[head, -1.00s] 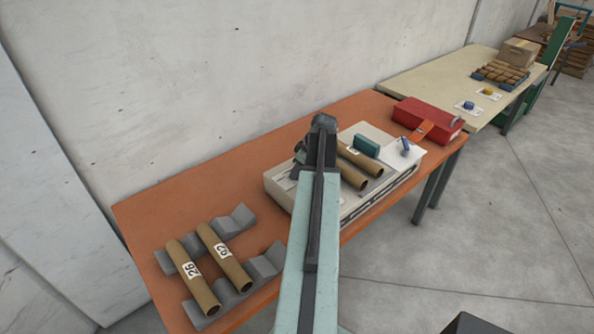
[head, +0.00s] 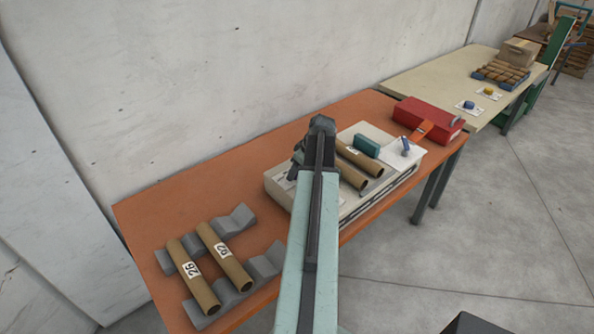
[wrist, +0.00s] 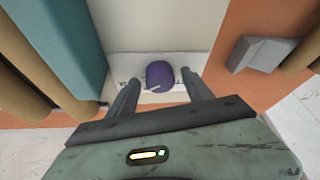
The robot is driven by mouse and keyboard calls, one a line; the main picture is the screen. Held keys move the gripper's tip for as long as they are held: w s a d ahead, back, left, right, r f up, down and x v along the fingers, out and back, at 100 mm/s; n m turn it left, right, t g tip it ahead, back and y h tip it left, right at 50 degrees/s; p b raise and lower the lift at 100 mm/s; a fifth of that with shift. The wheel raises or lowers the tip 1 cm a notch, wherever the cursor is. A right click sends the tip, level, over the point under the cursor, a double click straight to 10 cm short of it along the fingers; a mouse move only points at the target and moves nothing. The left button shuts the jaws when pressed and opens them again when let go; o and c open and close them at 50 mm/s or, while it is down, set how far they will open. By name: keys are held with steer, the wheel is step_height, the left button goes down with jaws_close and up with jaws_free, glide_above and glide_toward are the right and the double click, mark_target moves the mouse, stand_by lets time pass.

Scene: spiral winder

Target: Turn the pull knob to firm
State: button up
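The knob (wrist: 160,73) is purple and round in the wrist view, on a pale plate (wrist: 205,62) with small dark marks too small to read. A thin light line shows at the knob's near edge. My gripper (wrist: 160,79) is open, one finger on each side of the knob, with a visible gap on both sides. I cannot tell how deep the fingertips reach beside it. In the head view my arm hides the knob and most of my gripper. The cream winder (head: 277,188) stands on the orange table (head: 160,205).
Two cardboard tubes (head: 357,155) and a teal block (head: 366,146) are on the winder. A blue lever or knob (head: 405,146) sits on its right plate. A red box (head: 428,116) stands behind right. Two labelled tubes (head: 192,275) rest in grey cradles (head: 236,221) at left.

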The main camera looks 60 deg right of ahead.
steer(key=p+v, duration=0.7)
steer(key=shift+r, duration=0.4)
steer(key=shift+s, duration=0.15)
